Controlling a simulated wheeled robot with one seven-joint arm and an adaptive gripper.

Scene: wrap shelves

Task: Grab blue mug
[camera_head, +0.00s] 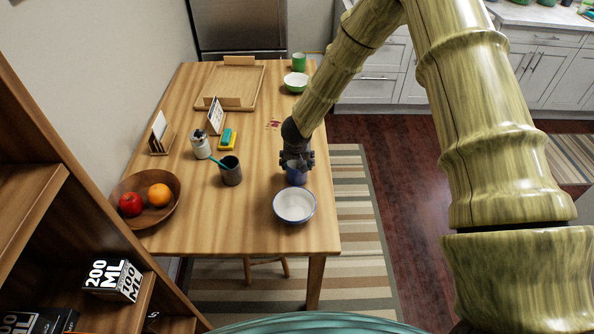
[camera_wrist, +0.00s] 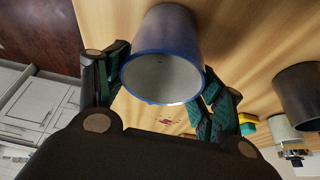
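The blue mug (camera_wrist: 165,35) is between the fingers of my gripper (camera_wrist: 163,75) in the wrist view, with its pale inside and blue rim facing the camera. In the head view, the mug (camera_head: 297,176) stands on the wooden table near its right edge, directly under my gripper (camera_head: 297,162), which partly hides it. My gripper's fingers are spread, one on each side of the mug. The fingertips are very close to its wall, and firm contact is not visible.
A white bowl with a blue rim (camera_head: 294,206) stands just in front of the mug. A dark cup (camera_head: 231,172) stands to its left, near a white jar (camera_head: 201,146) and a yellow-and-teal sponge (camera_head: 227,139). A wooden fruit bowl (camera_head: 160,214) is at the front left.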

